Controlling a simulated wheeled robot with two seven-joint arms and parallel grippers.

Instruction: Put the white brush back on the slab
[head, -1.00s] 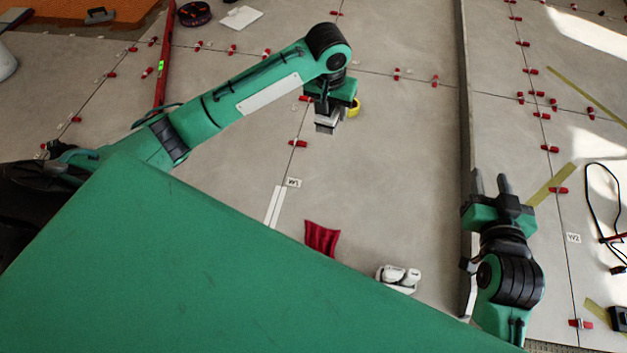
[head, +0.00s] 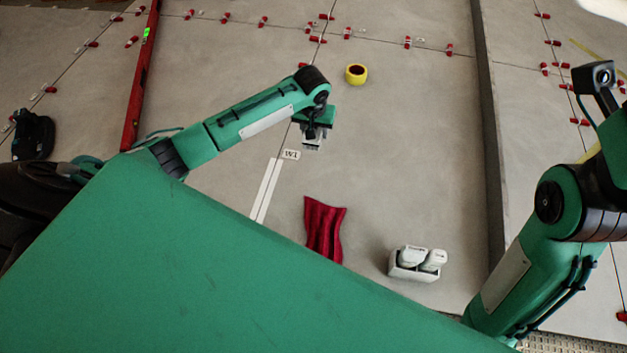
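I cannot make out a white brush in the head view. The large grey slab (head: 400,130) fills the middle of the floor. My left gripper (head: 312,145) hangs fingers down over the slab, close to the W1 label (head: 291,154). Its grey fingertips look close together, but I cannot tell whether they are shut or hold anything. My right arm rises along the right side and its gripper fingers are not visible.
A yellow tape roll (head: 356,74), a dark red cloth (head: 324,228) and a white caddy with white containers (head: 408,272) are on the slab. Two white strips (head: 266,190) lie left of the cloth. A red level (head: 141,85) lies at left.

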